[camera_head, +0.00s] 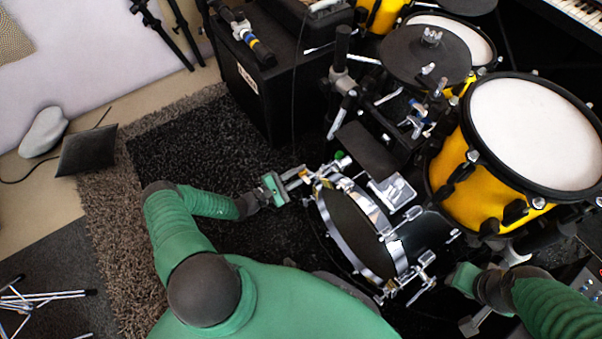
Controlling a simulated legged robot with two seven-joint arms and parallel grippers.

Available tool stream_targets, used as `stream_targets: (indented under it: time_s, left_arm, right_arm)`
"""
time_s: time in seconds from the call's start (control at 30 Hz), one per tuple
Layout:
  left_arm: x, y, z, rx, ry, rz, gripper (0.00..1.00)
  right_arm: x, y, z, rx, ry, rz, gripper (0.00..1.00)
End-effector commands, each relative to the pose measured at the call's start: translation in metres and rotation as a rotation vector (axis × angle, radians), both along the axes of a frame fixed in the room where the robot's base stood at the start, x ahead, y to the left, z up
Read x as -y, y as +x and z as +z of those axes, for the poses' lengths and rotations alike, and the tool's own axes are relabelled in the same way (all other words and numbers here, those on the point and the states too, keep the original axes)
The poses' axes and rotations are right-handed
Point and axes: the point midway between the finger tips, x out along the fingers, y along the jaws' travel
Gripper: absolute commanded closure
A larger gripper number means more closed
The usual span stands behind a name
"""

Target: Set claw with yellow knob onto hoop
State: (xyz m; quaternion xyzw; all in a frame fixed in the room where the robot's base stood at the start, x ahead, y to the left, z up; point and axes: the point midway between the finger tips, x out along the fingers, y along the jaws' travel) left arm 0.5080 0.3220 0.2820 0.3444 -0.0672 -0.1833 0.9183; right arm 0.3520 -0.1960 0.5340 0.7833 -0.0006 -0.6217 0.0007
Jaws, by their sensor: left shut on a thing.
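The drum with the chrome hoop (327,212) lies at the middle right, its dark head tilted up toward me. My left gripper (297,179) is at the hoop's upper left edge. It is shut on a small metal claw with a yellow knob (305,173), which is partly hidden by the fingers. The claw is close to the hoop; I cannot tell whether they touch. Other metal claws sit along the rim, one at the lower right (423,263). My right gripper (460,279) is right of the drum's lower edge, its fingers too unclear to read.

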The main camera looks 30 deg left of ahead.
Motion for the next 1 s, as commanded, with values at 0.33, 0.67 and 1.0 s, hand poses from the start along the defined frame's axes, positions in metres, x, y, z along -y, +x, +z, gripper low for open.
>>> stream_targets:
  time_s: [0.33, 0.67, 1.0]
  left_arm:
    - [-0.007, 0.003, 0.022, 0.124, 0.284, 0.004, 1.00]
    - [-0.008, 0.004, 0.038, 0.243, 0.569, 0.004, 1.00]
    - [-0.006, 0.003, 0.048, 0.339, 0.800, 0.004, 1.00]
  right_arm:
    - [0.000, 0.000, 0.038, 0.000, 0.000, 0.000, 0.66]
    - [0.000, 0.000, 0.067, 0.000, 0.000, 0.000, 0.66]
    - [0.000, 0.000, 0.088, 0.000, 0.000, 0.000, 0.66]
